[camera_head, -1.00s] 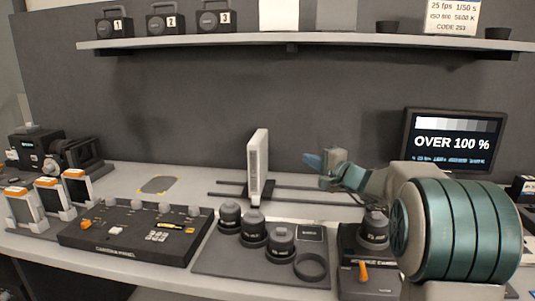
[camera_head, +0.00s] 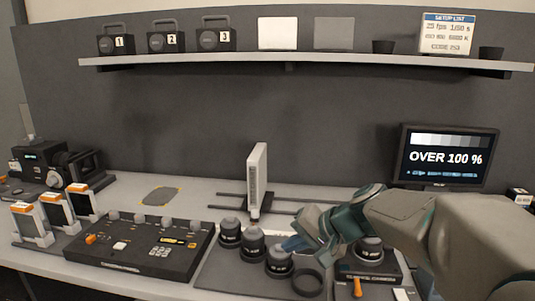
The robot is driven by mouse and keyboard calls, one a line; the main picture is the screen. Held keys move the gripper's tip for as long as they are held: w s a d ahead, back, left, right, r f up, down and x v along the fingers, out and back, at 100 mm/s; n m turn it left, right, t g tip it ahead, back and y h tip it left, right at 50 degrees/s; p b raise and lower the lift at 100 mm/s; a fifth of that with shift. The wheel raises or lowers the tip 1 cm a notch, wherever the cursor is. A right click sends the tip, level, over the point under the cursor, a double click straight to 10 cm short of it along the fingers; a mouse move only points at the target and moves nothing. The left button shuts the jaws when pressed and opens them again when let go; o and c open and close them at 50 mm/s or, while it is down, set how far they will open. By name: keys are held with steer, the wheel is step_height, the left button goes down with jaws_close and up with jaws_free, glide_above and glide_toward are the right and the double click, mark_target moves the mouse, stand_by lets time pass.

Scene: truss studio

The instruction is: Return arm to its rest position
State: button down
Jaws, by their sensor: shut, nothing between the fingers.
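My arm reaches in from the right edge of the head view. My gripper (camera_head: 294,243) has blue fingertips and is shut and empty. It appears in front of the lens mat, overlapping the right end of the row of dark lenses (camera_head: 252,245). I cannot tell its exact height above them. My wrist hides part of the mat and of the slide rails behind it.
A white upright panel (camera_head: 257,180) stands on dark rails at the middle. A control panel (camera_head: 143,245) lies left of the lenses. A monitor (camera_head: 446,157) reading "OVER 100 %" stands at the right. A shelf (camera_head: 300,62) with numbered cases runs above. A device with an orange lever (camera_head: 357,287) lies below my arm.

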steer(key=s+d+f+n+g+h+p, duration=0.1)
steer(key=s+d+h, duration=0.3)
steer(key=s, duration=0.4)
steer(key=s+d+f+n+g+h+p, duration=0.1)
steer(key=s+d+f+n+h+p, duration=0.1)
steer(key=s+d, duration=0.3)
steer(key=shift+s+d+n+h+p, duration=0.35)
steer(key=shift+s+h+p, duration=0.45)
steer(key=shift+s, duration=1.5)
steer(key=shift+a+f, duration=0.1)
